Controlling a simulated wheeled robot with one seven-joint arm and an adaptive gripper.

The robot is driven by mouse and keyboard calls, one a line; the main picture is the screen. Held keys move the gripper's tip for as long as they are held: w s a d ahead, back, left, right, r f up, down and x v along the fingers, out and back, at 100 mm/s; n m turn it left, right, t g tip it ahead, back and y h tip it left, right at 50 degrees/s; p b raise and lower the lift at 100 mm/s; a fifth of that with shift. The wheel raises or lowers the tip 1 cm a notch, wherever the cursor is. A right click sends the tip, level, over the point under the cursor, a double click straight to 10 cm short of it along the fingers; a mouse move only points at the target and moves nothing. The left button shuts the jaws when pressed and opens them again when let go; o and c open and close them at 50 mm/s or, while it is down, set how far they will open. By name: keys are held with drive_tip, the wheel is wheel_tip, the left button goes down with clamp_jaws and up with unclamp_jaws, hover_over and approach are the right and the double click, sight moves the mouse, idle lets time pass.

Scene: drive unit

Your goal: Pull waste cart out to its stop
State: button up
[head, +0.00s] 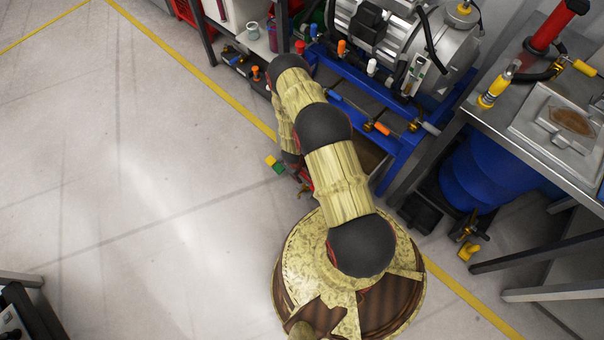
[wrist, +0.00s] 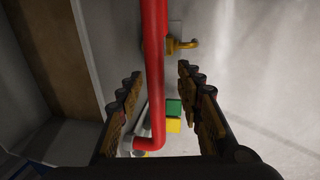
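In the wrist view, a red bar handle (wrist: 154,70) runs down the middle and bends left at its lower end. It stands along a pale grey cart wall (wrist: 96,50) with a brown surface (wrist: 52,50) behind it, which looks like the waste cart. My gripper (wrist: 160,100) is open, with one finger on each side of the red bar. Gaps show between bar and fingers, and I cannot see contact. In the head view my arm hides most of the gripper and handle. Part of a brown box (head: 370,155) shows under the blue frame.
Green (head: 279,168) and yellow (head: 270,160) blocks show beside my gripper, on the floor side. A blue frame (head: 400,150) carries the drive unit (head: 425,50) above. A steel bench (head: 490,105) and a blue drum (head: 480,175) stand right. The floor (head: 130,190) to the left is clear.

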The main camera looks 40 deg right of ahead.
drive_tip(key=shift+r, duration=0.1)
wheel_tip(320, 180, up, 12)
drive_tip(key=a, duration=0.2)
drive_tip(key=shift+s+a+f, duration=0.15)
drive_tip(key=shift+f, duration=0.05)
idle(0.7)
